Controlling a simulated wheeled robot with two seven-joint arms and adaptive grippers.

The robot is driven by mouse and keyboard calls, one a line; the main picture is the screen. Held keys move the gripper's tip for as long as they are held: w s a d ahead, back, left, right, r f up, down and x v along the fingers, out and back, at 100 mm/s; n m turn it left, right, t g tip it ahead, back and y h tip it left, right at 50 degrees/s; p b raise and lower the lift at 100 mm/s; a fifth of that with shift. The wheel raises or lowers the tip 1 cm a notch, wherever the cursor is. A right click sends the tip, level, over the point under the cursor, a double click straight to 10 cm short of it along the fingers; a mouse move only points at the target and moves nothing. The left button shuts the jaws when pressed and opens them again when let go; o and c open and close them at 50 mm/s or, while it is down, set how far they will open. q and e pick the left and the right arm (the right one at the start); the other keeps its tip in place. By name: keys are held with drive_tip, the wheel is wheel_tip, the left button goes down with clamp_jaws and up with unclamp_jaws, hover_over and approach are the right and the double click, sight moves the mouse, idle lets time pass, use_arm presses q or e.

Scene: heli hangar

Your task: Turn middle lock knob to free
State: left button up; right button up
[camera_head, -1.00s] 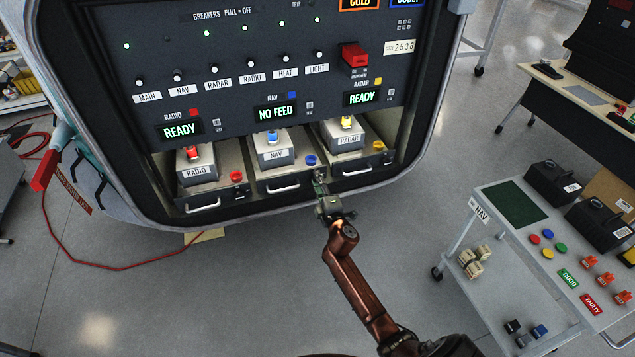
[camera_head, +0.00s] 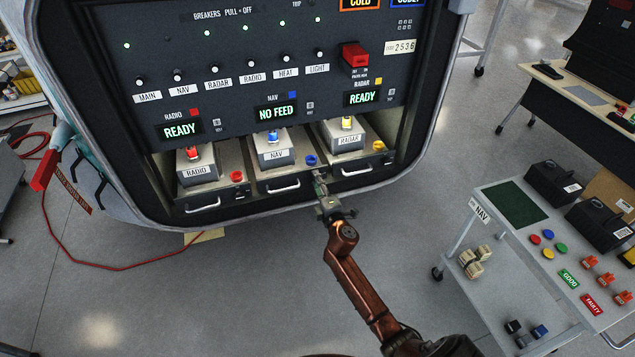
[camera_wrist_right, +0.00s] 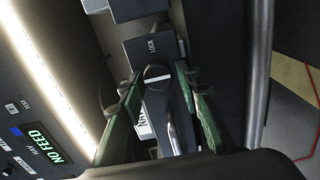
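The middle lock knob (camera_head: 311,160) is the blue one at the right front of the NAV unit's tray (camera_head: 262,187). In the right wrist view the knob (camera_wrist_right: 157,76) looks dark, with a white line across its face and the word LOCK beside it. My right gripper (camera_head: 319,178) is just in front of and below the knob. In the wrist view its green fingers (camera_wrist_right: 160,82) are spread, one on each side of the knob, with gaps visible. I cannot tell whether the tips reach its depth. My left gripper is not in view.
The RADIO (camera_head: 197,174) and RADAR (camera_head: 345,141) units flank the NAV unit, with a red knob (camera_head: 237,177) and a yellow knob (camera_head: 379,146). The NAV display (camera_head: 275,112) reads NO FEED. A parts cart (camera_head: 515,209) stands at the right. Open floor lies below the panel.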

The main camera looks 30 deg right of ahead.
drive_tip(key=shift+o, duration=1)
drive_tip(key=s+a+m, duration=0.1)
drive_tip(key=s+m, duration=0.7)
drive_tip(key=m, duration=1)
drive_tip(key=s+a+f+g+y, duration=0.1)
drive_tip(key=s+f+g, duration=0.1)
drive_tip(key=f, duration=0.9)
drive_tip(key=s+a+f+n+g+p, duration=0.1)
drive_tip(key=s+f, duration=0.4)
drive_tip(key=f, duration=0.7)
drive_tip(key=s+a+f+n+g+y+p, duration=0.1)
drive_tip(key=s+a+f+g, duration=0.2)
drive_tip(key=f, duration=0.9)
drive_tip(key=shift+s+a+g+y, duration=0.2)
drive_tip(key=shift+s+g+y, duration=0.1)
drive_tip(key=shift+s+g, duration=0.15)
